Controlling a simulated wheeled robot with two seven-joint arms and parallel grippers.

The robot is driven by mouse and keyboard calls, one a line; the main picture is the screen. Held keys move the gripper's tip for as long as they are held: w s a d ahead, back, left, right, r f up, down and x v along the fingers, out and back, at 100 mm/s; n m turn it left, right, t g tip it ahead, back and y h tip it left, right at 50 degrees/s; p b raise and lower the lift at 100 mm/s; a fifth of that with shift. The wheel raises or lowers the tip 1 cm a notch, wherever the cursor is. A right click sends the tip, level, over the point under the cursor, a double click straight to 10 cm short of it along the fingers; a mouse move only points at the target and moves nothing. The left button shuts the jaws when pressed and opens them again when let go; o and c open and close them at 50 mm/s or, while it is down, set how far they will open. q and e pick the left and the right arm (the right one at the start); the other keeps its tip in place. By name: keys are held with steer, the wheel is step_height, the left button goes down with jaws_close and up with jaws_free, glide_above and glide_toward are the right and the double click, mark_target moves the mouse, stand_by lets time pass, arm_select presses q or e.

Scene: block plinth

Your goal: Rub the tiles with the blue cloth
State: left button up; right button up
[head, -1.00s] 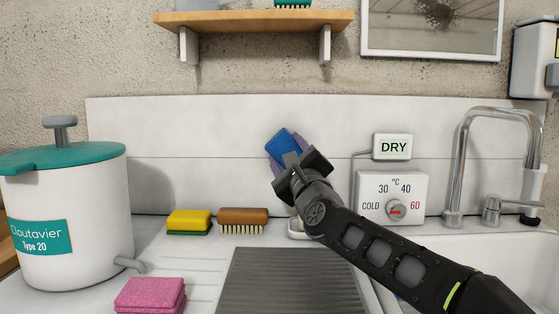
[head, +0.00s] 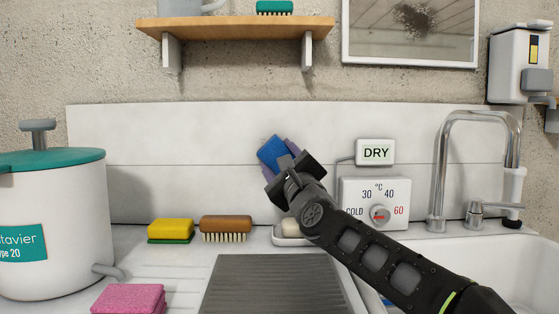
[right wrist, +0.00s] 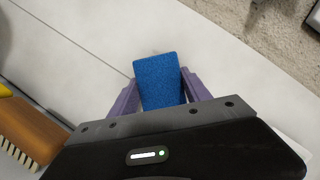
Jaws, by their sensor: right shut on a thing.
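The blue cloth (head: 272,154) looks like a small thick pad. My right gripper (head: 287,167) is shut on it, and its purple fingers show on both sides of the cloth (right wrist: 158,82) in the right wrist view. The white tiles (head: 200,135) form a wide splashback along the wall, with a horizontal seam. The cloth is in front of the tiles near that seam, left of the DRY sign. I cannot tell whether it touches them. My left gripper is out of view.
A yellow sponge (head: 170,230), a brown brush (head: 226,226) and a soap dish (head: 288,240) stand along the tiles' foot. A temperature dial box (head: 360,195), DRY sign (head: 376,152) and tap (head: 440,180) are right. A white pot (head: 50,220) is left; a shelf (head: 235,27) hangs above.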

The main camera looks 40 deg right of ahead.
mark_target(261, 159)
steer(key=shift+w+a+p, duration=0.7)
steer(key=shift+w+a, duration=0.05)
steer(key=shift+a, duration=0.2)
steer(key=shift+w+a, duration=0.4)
steer(key=shift+a, duration=0.25)
steer(key=s+a+p, duration=0.1)
steer(key=s+a, duration=0.2)
steer(key=s, duration=0.1)
steer(key=shift+s+a, duration=0.35)
steer(key=shift+s, duration=0.05)
